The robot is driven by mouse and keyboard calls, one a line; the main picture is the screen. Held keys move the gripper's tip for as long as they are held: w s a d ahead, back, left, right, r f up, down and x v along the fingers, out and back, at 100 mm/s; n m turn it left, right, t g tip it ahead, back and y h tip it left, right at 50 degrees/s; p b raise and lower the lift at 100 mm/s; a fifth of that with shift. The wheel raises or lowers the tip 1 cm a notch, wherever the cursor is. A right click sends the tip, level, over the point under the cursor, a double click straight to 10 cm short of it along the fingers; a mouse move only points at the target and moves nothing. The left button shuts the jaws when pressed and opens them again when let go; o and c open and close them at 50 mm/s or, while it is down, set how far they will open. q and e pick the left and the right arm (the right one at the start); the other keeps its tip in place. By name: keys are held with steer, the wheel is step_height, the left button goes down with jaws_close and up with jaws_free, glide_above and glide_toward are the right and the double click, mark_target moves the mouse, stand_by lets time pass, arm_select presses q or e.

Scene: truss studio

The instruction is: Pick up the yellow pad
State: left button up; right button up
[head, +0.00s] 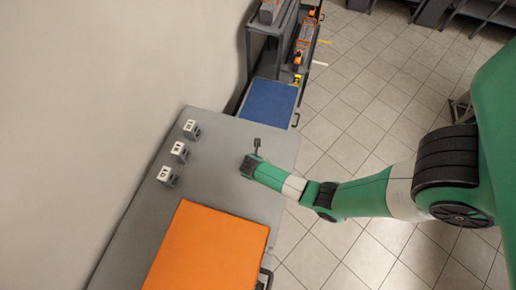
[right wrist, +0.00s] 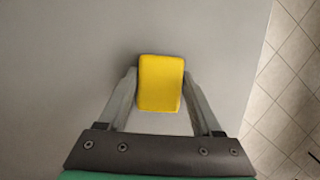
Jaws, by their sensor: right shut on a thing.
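The yellow pad (right wrist: 160,92) is a small rounded block, seen in the right wrist view between the two fingers of my right gripper (right wrist: 159,76). The fingers touch its left and right sides and are shut on it. Grey table surface lies behind it; I cannot tell whether the pad rests on it or is slightly raised. In the head view my right gripper (head: 250,163) is over the right part of the grey table (head: 215,150), and the pad is hidden there. My left gripper is not in view.
A large orange mat (head: 207,248) covers the table's near part. Several small grey-and-white blocks (head: 179,152) stand along its left side. A cart with a blue top (head: 269,102) stands beyond the far edge. Tiled floor lies to the right.

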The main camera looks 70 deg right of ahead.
steer(key=shift+r, duration=0.45)
step_height(320, 180, up, 3)
steer(key=shift+r+p, duration=0.1)
steer(key=shift+p, duration=0.9)
steer(key=s+a+r+p, duration=0.4)
steer(key=s+a+r, duration=0.5)
steer(key=s, duration=0.1)
steer(key=shift+a, duration=0.4)
